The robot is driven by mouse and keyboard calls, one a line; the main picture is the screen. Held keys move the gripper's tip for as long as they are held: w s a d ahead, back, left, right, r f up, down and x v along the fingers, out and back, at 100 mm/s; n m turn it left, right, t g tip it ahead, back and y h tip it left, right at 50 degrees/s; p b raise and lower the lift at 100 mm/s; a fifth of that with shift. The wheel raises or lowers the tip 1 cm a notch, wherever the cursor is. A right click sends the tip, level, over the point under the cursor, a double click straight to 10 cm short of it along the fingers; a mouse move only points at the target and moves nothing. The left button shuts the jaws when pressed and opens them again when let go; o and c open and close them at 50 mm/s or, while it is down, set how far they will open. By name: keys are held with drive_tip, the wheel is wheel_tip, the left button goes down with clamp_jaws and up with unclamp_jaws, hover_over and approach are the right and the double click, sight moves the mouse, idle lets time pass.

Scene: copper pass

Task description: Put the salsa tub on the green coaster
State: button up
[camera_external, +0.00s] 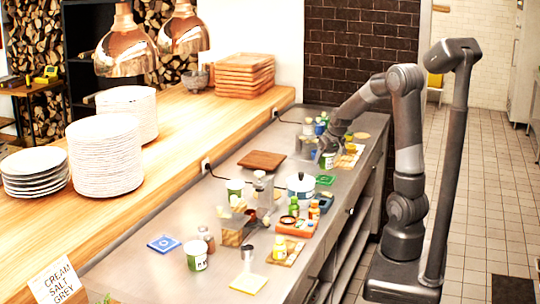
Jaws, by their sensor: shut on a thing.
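My gripper (328,149) is low over the far part of the steel counter, shut on a small pale item (327,161). The item is partly hidden by the fingers and too small to identify for sure as the salsa tub. The green coaster (325,180) lies flat on the counter a little nearer the camera, just below the gripper in the picture, with nothing seen on it. Other tubs with green and white sides stand at the front left (196,256) and at the middle left (235,188); their labels cannot be read.
A blue-lidded white pot (300,186) stands beside the green coaster. Bottles and jars crowd behind the gripper. A brown board (262,160) lies to the left. The front-left counter has free room.

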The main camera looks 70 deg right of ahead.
sight(318, 165)
drive_tip(key=shift+w+a+f, duration=0.15)
drive_tip(key=shift+w+f, duration=0.05)
drive_tip(key=shift+w, duration=0.05)
drive_tip(key=shift+f, duration=2)
drive_tip(key=o, duration=1.2)
drive_tip(key=shift+f, duration=0.15)
drive_tip(key=shift+o, duration=0.2)
